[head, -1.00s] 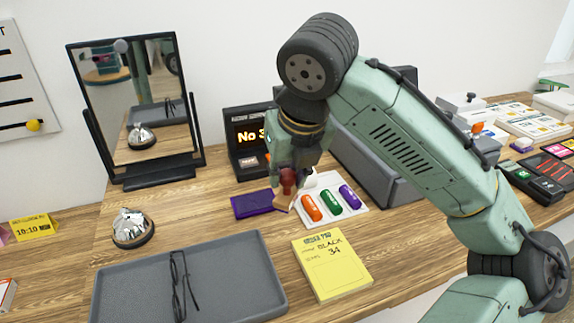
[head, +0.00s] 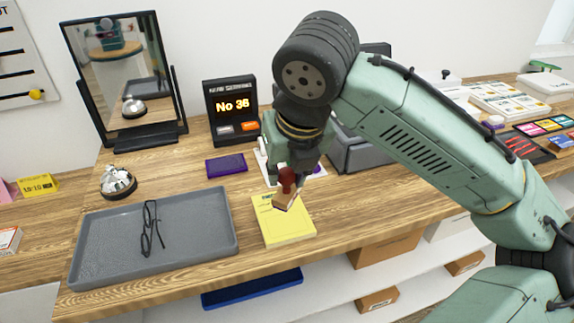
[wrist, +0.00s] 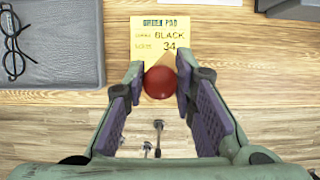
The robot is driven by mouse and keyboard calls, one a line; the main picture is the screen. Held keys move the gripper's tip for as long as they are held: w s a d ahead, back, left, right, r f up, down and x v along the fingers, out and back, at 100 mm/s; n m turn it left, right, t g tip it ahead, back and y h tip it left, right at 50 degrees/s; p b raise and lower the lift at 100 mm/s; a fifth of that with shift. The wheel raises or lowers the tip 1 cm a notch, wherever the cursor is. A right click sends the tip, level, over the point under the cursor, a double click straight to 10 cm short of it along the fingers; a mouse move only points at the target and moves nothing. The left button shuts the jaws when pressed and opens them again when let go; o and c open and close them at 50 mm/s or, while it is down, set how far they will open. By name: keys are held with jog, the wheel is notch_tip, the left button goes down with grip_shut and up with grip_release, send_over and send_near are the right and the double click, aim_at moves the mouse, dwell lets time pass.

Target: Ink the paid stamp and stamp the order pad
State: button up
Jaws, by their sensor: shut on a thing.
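My gripper (head: 288,172) is shut on a stamp with a red round knob and a wooden base (head: 283,203). The stamp looks tilted and shows in front of the upper right part of the yellow order pad (head: 286,233). I cannot tell whether it touches the pad. In the wrist view the red knob (wrist: 160,83) sits between the fingertips, over the order pad (wrist: 146,45), which reads "BLACK" and "34". The stamp's underside is hidden. The purple ink pad (head: 227,165) lies open on the counter, behind and left of the order pad.
A grey tray (head: 95,245) with black glasses (head: 150,230) lies left of the order pad. A bell (head: 117,181), a mirror (head: 118,85) and a "No 36" display (head: 232,108) stand behind. My gripper mostly hides a white holder. The counter's front edge is close to the order pad.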

aim_at(288, 195)
jog(key=shift+f, duration=0.75)
notch_tip(288, 195, down, 4)
jog(key=b, duration=0.4)
jog(key=shift+f, duration=0.2)
jog(key=shift+f, duration=0.55)
dwell(1.5)
notch_tip(288, 195, up, 5)
jog(key=p, duration=0.4)
jog(key=shift+r, duration=1.05)
